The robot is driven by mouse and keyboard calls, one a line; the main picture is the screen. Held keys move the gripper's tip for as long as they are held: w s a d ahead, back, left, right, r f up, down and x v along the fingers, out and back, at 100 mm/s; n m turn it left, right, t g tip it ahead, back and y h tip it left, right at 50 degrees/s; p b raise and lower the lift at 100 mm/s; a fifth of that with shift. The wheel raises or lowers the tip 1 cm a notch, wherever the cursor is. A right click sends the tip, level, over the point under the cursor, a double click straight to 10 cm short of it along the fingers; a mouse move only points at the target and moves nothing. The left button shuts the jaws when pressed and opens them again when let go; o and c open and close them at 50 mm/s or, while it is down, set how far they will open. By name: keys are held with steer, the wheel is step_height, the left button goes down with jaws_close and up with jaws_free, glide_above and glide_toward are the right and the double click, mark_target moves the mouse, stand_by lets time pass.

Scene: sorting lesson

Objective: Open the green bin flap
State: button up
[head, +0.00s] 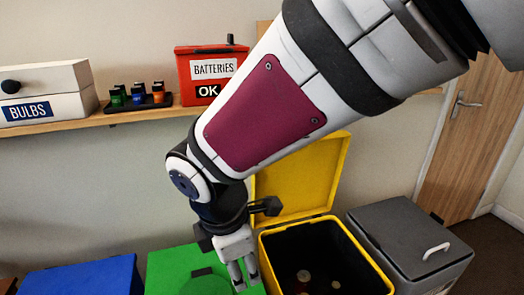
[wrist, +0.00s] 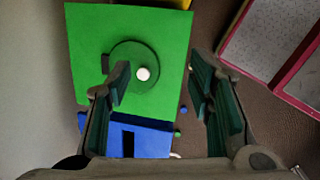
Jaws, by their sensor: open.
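The green bin (head: 165,262) stands at the bottom middle of the head view, and its square green top (wrist: 90,30) shows in the wrist view. A round darker green flap (wrist: 125,52) with a white knob (wrist: 143,73) lies on that top and looks shut. Part of the flap (head: 205,286) also shows at the bottom edge of the head view. My gripper (head: 246,284) points down over the right part of the green bin. In the wrist view my gripper (wrist: 160,75) is open and empty, with the knob between the lines of its fingers; contact cannot be told.
A blue bin (head: 80,278) stands left of the green one. Right of it is a yellow bin with raised lid (head: 300,180) and several small items inside, then a grey closed bin (head: 410,240). A shelf behind holds a red batteries box (head: 190,90) and a bulbs box (head: 60,108).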

steer(key=shift+s+d+r+n, duration=0.25)
steer(key=shift+d+r+n, duration=0.1)
steer(key=shift+d+n, duration=0.1)
